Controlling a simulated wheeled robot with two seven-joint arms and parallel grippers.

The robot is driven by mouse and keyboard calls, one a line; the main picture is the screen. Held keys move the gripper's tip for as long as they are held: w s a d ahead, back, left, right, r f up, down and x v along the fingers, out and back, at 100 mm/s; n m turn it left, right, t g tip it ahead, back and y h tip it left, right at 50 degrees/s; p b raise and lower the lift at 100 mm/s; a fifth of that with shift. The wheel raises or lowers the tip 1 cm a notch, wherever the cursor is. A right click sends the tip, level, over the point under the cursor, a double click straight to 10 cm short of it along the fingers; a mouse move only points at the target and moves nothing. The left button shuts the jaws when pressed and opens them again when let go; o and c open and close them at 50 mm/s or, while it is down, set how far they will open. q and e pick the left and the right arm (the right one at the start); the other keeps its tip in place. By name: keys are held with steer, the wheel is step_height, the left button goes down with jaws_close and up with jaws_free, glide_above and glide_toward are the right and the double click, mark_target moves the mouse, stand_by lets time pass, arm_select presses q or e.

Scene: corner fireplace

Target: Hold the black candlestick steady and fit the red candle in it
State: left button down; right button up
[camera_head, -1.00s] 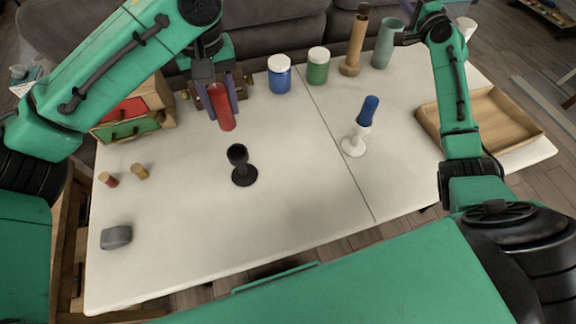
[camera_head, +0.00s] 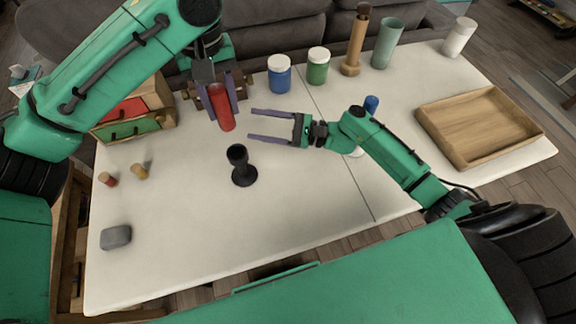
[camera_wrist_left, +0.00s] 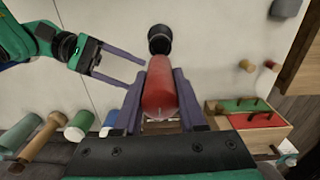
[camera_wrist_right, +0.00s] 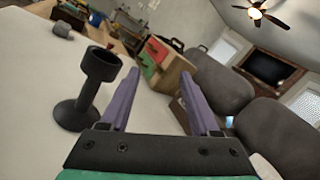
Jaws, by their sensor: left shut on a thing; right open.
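The black candlestick (camera_head: 241,166) stands upright on the white table, its cup empty. It also shows in the left wrist view (camera_wrist_left: 160,40) and at the left of the right wrist view (camera_wrist_right: 88,95). My left gripper (camera_head: 222,118) is shut on the red candle (camera_head: 222,106), holding it above the table behind the candlestick. The candle fills the middle of the left wrist view (camera_wrist_left: 160,88). My right gripper (camera_head: 250,124) is open and empty, its fingers pointing left, to the right of the candlestick and candle and apart from both.
My right forearm partly hides a blue candle (camera_head: 371,104) and its white holder. A wooden tray (camera_head: 468,162) lies at the right. Blue (camera_head: 279,76) and green (camera_head: 318,68) jars stand at the back. A drawer box (camera_head: 130,122) is at the left, a grey block (camera_head: 116,237) at front left.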

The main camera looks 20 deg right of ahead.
mark_target(241, 165)
arm_select(q)
steer(key=shift+s, duration=0.15)
arm_select(e)
steer(key=s+d+f+m, duration=0.1)
steer(key=s+f, duration=0.2)
steer(key=s+d+f+m+g, duration=0.1)
steer(key=s+f+m, duration=0.1)
steer(key=f, duration=0.1)
steer(key=s+d+f+m, duration=0.2)
steer(key=s+f, duration=0.1)
steer(key=shift+s+g+h, duration=0.3)
steer(key=shift+s+h, duration=0.05)
steer(key=shift+h, duration=0.05)
steer(key=x, duration=1.2)
steer(key=shift+f, duration=0.1)
jaws_close()
arm_select(q)
steer(key=shift+f+n, duration=1.1)
steer(key=shift+f, duration=1.2)
